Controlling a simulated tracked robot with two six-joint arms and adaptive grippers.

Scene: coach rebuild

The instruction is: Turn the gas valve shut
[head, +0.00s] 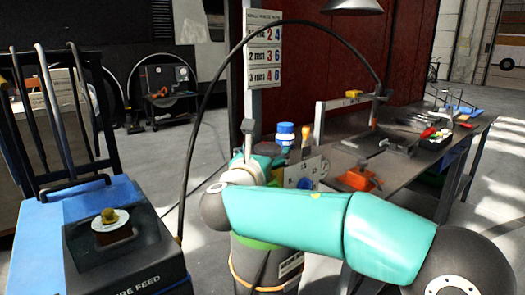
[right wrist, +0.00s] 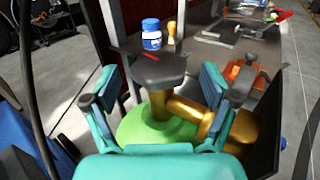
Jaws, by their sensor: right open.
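The gas cylinder (head: 268,262) stands below my right arm in the head view, with a green shoulder (right wrist: 140,135) in the right wrist view. On it is a brass valve (right wrist: 185,112) topped by a dark valve knob (right wrist: 158,68) with a red mark. My right gripper (right wrist: 160,88) is open, its teal fingers on the left and right of the valve knob, apart from it as far as I can tell. In the head view my right gripper (head: 262,160) is partly hidden by its own arm, and the valve is hidden there. My left gripper is not in view.
A workbench (head: 400,165) with tools stands behind to the right. A white bottle with a blue cap (head: 285,137) stands near the valve. A wire feed box (head: 120,245) is on the left. A black hose (head: 205,105) arches over the scene.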

